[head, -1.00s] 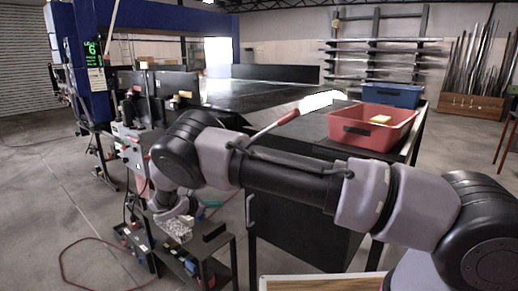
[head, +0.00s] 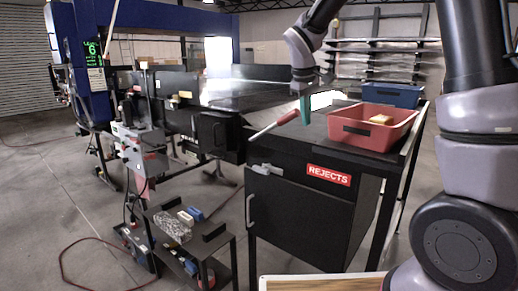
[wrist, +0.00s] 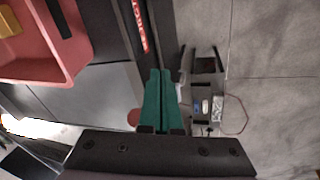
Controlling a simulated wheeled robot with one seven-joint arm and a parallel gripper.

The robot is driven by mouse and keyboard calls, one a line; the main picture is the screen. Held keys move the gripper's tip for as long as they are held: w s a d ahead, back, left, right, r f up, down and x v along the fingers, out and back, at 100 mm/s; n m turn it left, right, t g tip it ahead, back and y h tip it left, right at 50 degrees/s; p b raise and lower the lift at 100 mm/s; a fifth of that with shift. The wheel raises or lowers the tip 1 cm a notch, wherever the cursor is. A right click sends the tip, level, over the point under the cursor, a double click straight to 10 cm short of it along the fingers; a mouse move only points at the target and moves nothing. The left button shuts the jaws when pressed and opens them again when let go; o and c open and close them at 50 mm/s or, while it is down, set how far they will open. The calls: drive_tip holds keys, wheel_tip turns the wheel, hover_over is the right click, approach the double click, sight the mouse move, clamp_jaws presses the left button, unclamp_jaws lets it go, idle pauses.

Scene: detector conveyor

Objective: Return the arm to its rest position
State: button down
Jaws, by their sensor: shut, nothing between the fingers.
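My gripper (head: 305,110) is raised above the black cabinet top, left of the red bin (head: 372,128) in the head view. Its green fingers point down and are shut with nothing between them. In the wrist view the green fingers (wrist: 161,100) lie together, and the red bin (wrist: 45,45) is at the upper left. My arm rises at the right of the head view and bends over toward the gripper. A yellow block (head: 381,119) lies in the red bin.
The black cabinet (head: 300,215) has a REJECTS label (head: 329,175). A blue bin (head: 392,95) stands behind the red one. A low cart (head: 195,255) with small items is at lower left. The conveyor (head: 240,95) runs behind. A red-and-white wand (head: 275,125) sticks out near the cabinet's left edge.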

drive_tip(key=s+d+r+m+t+y, duration=0.1)
drive_tip(key=s+d+r+m, duration=0.2)
drive_tip(key=s, duration=0.5)
drive_tip(key=s+d+r+m+t+y, duration=0.1)
drive_tip(key=s+d+r+m+t, duration=0.1)
drive_tip(key=s, duration=0.6)
drive_tip(key=s+d+r+m+t+y, duration=0.1)
drive_tip(key=s+d+r+m, duration=0.4)
drive_tip(key=s, duration=0.3)
drive_tip(key=shift+m+t+y, duration=0.3)
drive_tip(key=shift+m, duration=0.3)
